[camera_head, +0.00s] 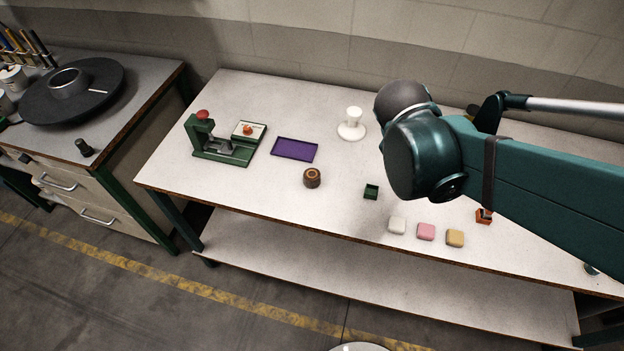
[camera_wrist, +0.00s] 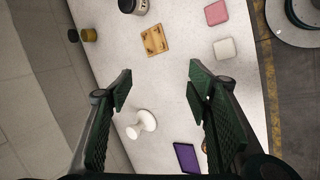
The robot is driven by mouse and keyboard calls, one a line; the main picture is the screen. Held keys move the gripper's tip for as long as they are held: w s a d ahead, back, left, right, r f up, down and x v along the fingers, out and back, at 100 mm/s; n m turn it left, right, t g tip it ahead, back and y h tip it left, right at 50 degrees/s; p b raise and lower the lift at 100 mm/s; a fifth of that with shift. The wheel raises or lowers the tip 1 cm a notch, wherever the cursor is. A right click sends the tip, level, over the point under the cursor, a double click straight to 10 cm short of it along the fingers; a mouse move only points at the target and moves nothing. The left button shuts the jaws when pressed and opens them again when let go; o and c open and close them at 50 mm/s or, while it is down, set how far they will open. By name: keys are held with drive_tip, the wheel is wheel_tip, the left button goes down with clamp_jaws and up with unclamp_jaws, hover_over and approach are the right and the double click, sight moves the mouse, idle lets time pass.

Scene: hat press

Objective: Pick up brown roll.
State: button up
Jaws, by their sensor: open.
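A green press (camera_head: 222,140) stands at the left of the table, and a white stand (camera_head: 351,125) at the back.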

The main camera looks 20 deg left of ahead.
drive_tip(key=w+a+f+n+h+b, duration=0.25)
drive_tip(key=a+f+n, duration=0.2)
drive_tip(key=a, duration=0.35)
drive_tip(key=n+t+h+b, duration=0.25)
drive_tip(key=n+t, duration=0.25)
drive_tip(key=n, duration=0.5)
approach(309, 176)
drive_tip(key=shift+w+d+f, duration=0.15)
drive_tip(key=shift+w+d, duration=0.9)
drive_tip(key=shift+d, duration=0.15)
drive_tip(key=shift+s+a+f+n+t, duration=0.3)
drive_tip(key=shift+s+a+n, duration=0.15)
drive_tip(key=shift+s+a, duration=0.1)
drive_tip(key=shift+w, duration=0.1)
drive_tip(key=shift+b+x, duration=0.45)
drive_tip(key=shift+x, duration=0.8)
drive_tip(key=shift+f, duration=0.1)
drive_tip(key=shift+b+x, duration=0.8)
drive_tip(key=shift+x, duration=1.8)
